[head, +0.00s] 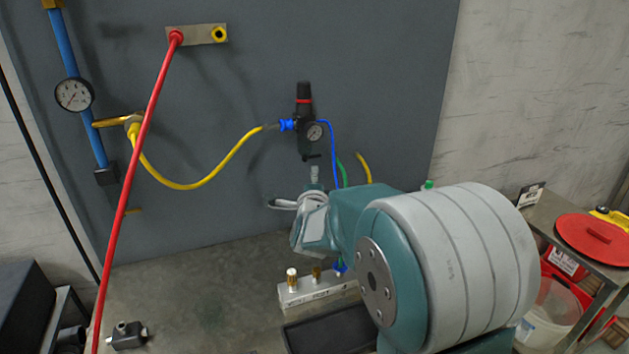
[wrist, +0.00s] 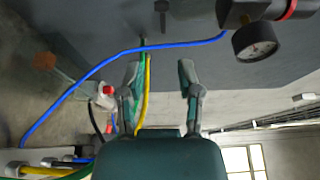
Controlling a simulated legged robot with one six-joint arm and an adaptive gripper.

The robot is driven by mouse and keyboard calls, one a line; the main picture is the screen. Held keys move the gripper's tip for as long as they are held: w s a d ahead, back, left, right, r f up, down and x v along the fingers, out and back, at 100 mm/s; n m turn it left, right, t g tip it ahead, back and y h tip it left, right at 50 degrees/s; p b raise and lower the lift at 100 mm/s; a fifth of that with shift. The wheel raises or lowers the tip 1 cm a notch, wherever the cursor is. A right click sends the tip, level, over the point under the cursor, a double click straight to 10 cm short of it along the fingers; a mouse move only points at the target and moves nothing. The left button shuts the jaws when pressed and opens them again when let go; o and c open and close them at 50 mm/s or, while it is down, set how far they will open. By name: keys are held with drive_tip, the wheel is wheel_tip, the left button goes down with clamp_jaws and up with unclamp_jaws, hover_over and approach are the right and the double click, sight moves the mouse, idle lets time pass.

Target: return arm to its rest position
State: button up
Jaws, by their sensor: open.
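My gripper (wrist: 160,76) is open in the wrist view, its two fingers spread apart with nothing held between them. A green hose and a yellow hose run behind the left finger, and a blue hose (wrist: 180,45) passes beyond the fingertips. In the head view my teal and grey arm fills the lower right and reaches toward the grey panel (head: 240,90). The gripper's fingers cannot be made out there.
A black regulator (head: 305,118) with a gauge is on the panel, near my arm. A red hose (head: 135,175) and a yellow hose (head: 205,178) cross the left side. A metal manifold (head: 303,291) sits below. A bench with a red lid (head: 597,238) stands right.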

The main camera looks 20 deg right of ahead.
drive_tip(key=s+a+r+n+g+y, duration=0.1)
drive_tip(key=s+a+n+g+y, duration=0.2)
drive_tip(key=s+n, duration=0.35)
drive_tip(key=s+a+n+g+y, duration=0.1)
drive_tip(key=s+a+n+y, duration=0.35)
drive_tip(key=s+n, duration=0.2)
drive_tip(key=s+a+f+n+g, duration=0.1)
drive_tip(key=s+f+n+g, duration=0.1)
drive_tip(key=s, duration=0.9)
drive_tip(key=s+a+f+n+g, duration=0.1)
drive_tip(key=s+n+g, duration=0.4)
drive_tip(key=s, duration=0.6)
drive_tip(key=shift+f+n+h, duration=0.35)
drive_tip(key=shift+f+n, duration=0.4)
drive_tip(key=shift+n, duration=0.45)
drive_tip(key=shift+a, duration=0.1)
